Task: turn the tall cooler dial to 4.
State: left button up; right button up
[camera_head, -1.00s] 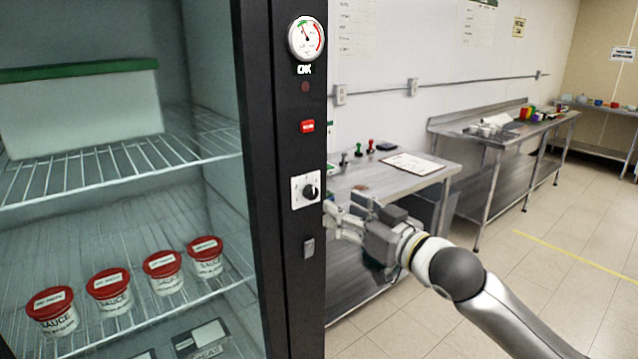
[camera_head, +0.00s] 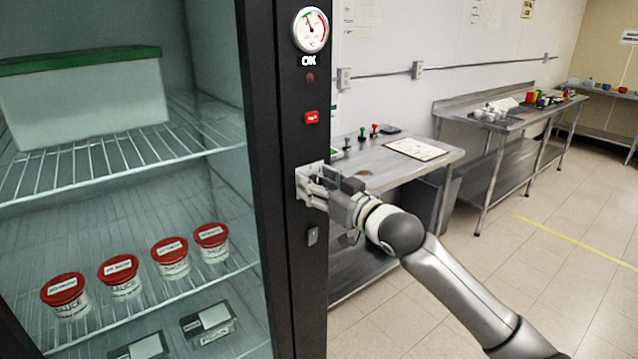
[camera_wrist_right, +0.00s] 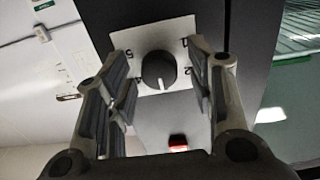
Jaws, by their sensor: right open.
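The tall cooler's dial, a round black knob on a white numbered plate, shows in the right wrist view (camera_wrist_right: 157,70). Its white pointer mark faces the bottom of that picture, between the 4 on the left and the 2 on the right; 5 and 1 are also readable. My right gripper (camera_wrist_right: 160,52) is open, with one finger on each side of the knob and visible gaps between. In the head view my right gripper (camera_head: 312,188) is at the dial plate and covers the knob. My left gripper is not in view.
The dial is on the black cooler post (camera_head: 290,270), below a round gauge (camera_head: 310,30) and a red switch (camera_head: 311,117). A small grey latch (camera_head: 312,236) is below it. Cooler shelves hold red-lidded sauce tubs (camera_head: 170,258). A steel table (camera_head: 400,165) stands behind my arm.

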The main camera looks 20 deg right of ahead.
jog(key=c, duration=1)
jog(key=m+p, duration=0.3)
jog(key=m, duration=0.1)
jog(key=shift+r+p, duration=0.2)
jog(key=shift+p, duration=0.1)
jog(key=m+p, duration=0.2)
jog(key=shift+m, duration=0.4)
jog(key=m+p, duration=0.3)
jog(key=shift+d+f+m, duration=0.1)
jog(key=shift+m, duration=0.2)
jog(key=shift+f+m+p, duration=0.1)
jog(key=shift+m+p, duration=0.25)
jog(key=shift+m, duration=0.25)
